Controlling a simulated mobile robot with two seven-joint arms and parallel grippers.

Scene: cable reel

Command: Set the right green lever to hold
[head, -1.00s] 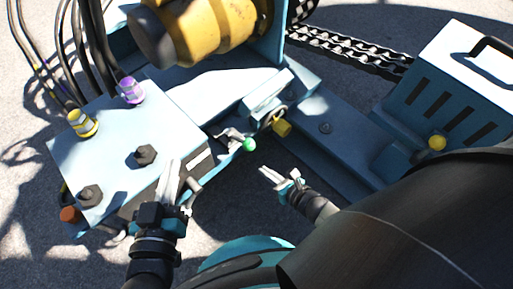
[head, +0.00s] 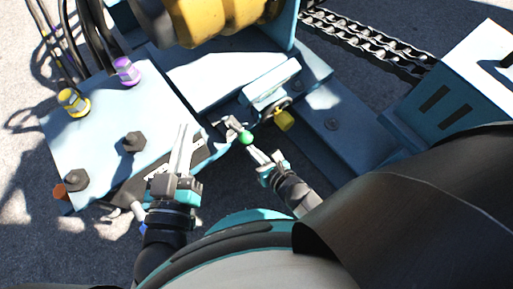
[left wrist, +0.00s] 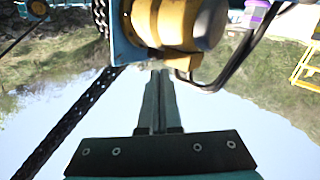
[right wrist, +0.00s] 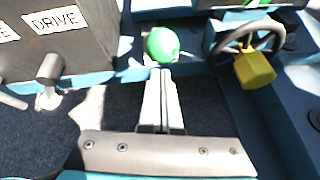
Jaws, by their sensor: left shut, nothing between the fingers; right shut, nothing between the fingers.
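The green lever's round knob (head: 246,138) shows in the middle of the head view, beside the blue box. In the right wrist view the green knob (right wrist: 162,45) is just beyond my fingertips. My right gripper (head: 253,153) is shut and empty, its tips close to the knob; I cannot tell whether they touch it. My left gripper (head: 182,130) is shut and empty, over the front edge of the blue box (head: 105,115). A "DRIVE" label (right wrist: 54,20) shows on the box's side. I see no "hold" label.
A handwheel (right wrist: 248,40) with a yellow tag (right wrist: 254,68) is right of the knob. A yellow drum (head: 220,18) stands at the back, with chains (head: 370,40) to its right. Yellow (head: 73,102) and purple (head: 125,70) hose fittings rise from the box.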

